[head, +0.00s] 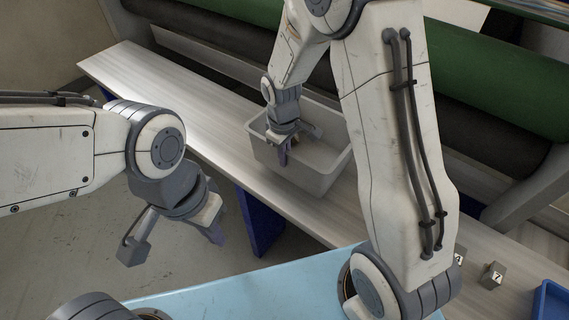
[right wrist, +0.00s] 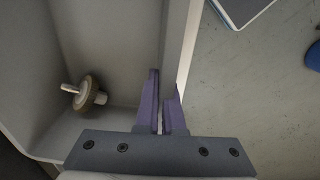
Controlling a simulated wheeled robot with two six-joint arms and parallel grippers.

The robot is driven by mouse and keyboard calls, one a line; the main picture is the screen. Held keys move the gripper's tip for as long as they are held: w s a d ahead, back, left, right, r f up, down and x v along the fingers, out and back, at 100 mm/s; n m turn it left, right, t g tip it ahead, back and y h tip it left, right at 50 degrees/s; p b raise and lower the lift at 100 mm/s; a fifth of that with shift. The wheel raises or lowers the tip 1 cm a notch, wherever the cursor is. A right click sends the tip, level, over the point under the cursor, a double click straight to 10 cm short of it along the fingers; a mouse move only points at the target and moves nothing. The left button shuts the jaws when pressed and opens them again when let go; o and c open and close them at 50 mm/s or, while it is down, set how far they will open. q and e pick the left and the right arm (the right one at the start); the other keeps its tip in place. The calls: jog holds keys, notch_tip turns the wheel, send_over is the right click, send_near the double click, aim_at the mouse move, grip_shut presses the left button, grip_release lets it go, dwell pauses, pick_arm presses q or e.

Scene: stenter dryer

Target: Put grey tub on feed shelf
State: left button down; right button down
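The grey tub (head: 315,178) is at the long pale shelf board (head: 165,95), which I take as the feed shelf. It looks upright; I cannot tell whether it rests on the board or hangs just above it. My right gripper (head: 283,157) is at the tub's near wall. In the right wrist view its purple fingers (right wrist: 163,105) straddle the tub's rim (right wrist: 183,45), close together. A small brown-rimmed wheel with a pale shaft (right wrist: 90,95) lies inside the tub. My left gripper (head: 216,230) is away from the tub, over the floor; its finger gap is unclear.
Large green (head: 490,75) and dark rollers run behind the shelf. Small numbered grey blocks (head: 492,275) and a blue bin (head: 552,300) are at the right. The board's left part is clear.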

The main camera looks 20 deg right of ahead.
notch_tip(320, 180, down, 4)
jog(key=shift+f+p, duration=0.1)
jog(key=shift+p, duration=0.5)
jog(key=shift+s+f, duration=0.1)
jog(key=shift+f, duration=0.05)
jog(key=c, duration=1)
grip_release()
jog(key=shift+c, duration=0.2)
